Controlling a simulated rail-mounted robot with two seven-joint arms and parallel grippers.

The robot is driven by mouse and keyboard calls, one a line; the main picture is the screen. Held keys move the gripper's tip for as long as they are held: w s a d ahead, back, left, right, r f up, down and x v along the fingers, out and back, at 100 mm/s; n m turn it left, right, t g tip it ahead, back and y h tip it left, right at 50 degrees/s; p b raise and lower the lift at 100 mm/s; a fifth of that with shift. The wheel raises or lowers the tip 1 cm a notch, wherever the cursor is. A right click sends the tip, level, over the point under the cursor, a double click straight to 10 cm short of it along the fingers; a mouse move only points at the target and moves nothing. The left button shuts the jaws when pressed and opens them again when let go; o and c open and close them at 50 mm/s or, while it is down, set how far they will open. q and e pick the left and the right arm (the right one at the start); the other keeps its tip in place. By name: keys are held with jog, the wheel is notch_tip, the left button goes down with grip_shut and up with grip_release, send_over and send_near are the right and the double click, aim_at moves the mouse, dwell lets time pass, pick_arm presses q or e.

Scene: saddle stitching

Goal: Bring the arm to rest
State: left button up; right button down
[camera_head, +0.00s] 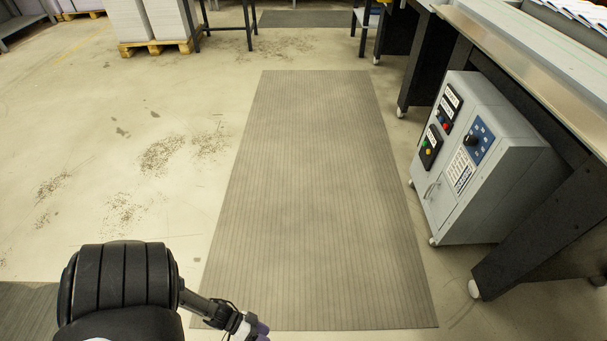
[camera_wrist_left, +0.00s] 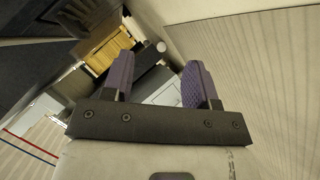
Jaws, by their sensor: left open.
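My left arm comes in at the lower left of the head view, with its black ribbed section above the floor. The gripper is open and empty. My right gripper is in neither view.
A long grey mat (camera_head: 305,170) lies on the concrete floor, clear of objects. A grey control cabinet (camera_head: 490,165) on casters stands at the right under a machine table (camera_head: 535,65) with dark legs. Stacked paper (camera_head: 155,18) sits on a wooden pallet (camera_head: 155,47) at the back left.

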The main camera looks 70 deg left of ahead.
pick_arm(q)
jog(key=w+r+m+g+y, duration=0.1)
jog(key=w+r+m+y, duration=0.25)
jog(key=w, duration=0.45)
jog(key=w+a+r+m+g+y, duration=0.1)
jog(key=w+r+y, duration=0.15)
jog(key=r, duration=0.45)
jog(key=w+a+r+m+g+y, duration=0.1)
jog(key=w+r+m+y, duration=0.15)
jog(key=r, duration=0.45)
notch_tip(320, 180, up, 11)
jog(key=s+a+m+g+y, duration=0.1)
jog(key=s+a+g+y, duration=0.1)
jog(key=s, duration=0.1)
jog(key=d+n+h+p, duration=0.1)
jog(key=d+n+h, duration=0.25)
jog(key=d, duration=0.75)
notch_tip(320, 180, up, 68)
jog(key=p, duration=6.8)
jog(key=shift+s+f+g, duration=0.2)
jog(key=shift+s+g, duration=0.2)
jog(key=shift+c, duration=0.2)
